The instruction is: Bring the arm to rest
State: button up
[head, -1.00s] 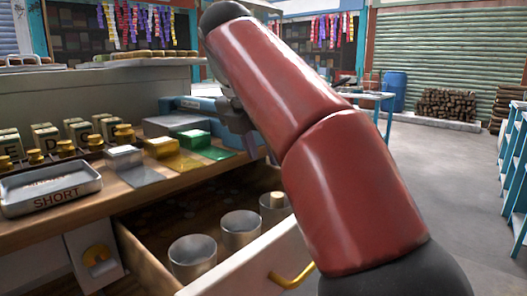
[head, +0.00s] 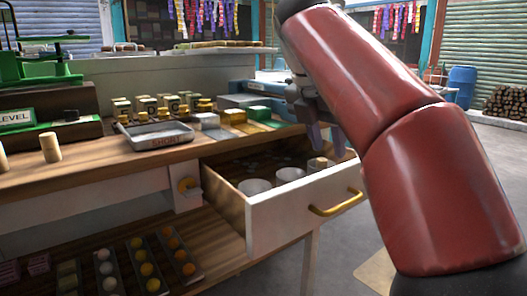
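My arm, with its red links, crosses the right half of the head view. My gripper (head: 325,135) hangs beyond the upper link, above the right part of the open drawer (head: 262,212). Its two purple-grey fingers point down and stand apart, with nothing seen between them. Part of the gripper is hidden behind my red arm link. Inside the drawer stand several pale cups, one of them a cup (head: 254,187) at the left. A small wooden block (head: 317,162) shows at the right cup, below the fingers.
A green scale (head: 45,68) stands at the left by a wooden peg (head: 50,148). The drawer juts out from the counter. Open floor lies to the right.

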jog(key=s+d+f+m+t+y, duration=0.1)
jog(key=s+d+f+m, duration=0.1)
jog(key=s+f+m, duration=0.7)
jog(key=s+d+f+m+t+y, duration=0.1)
jog(key=s+d+f+m+y, duration=0.1)
jog(key=s+f+m, duration=0.7)
notch_tip(320, 180, down, 10)
jog(key=m, duration=0.8)
jog(key=shift+s+t, duration=0.15)
jog(key=shift+t, duration=0.15)
jog(key=shift+d, duration=0.1)
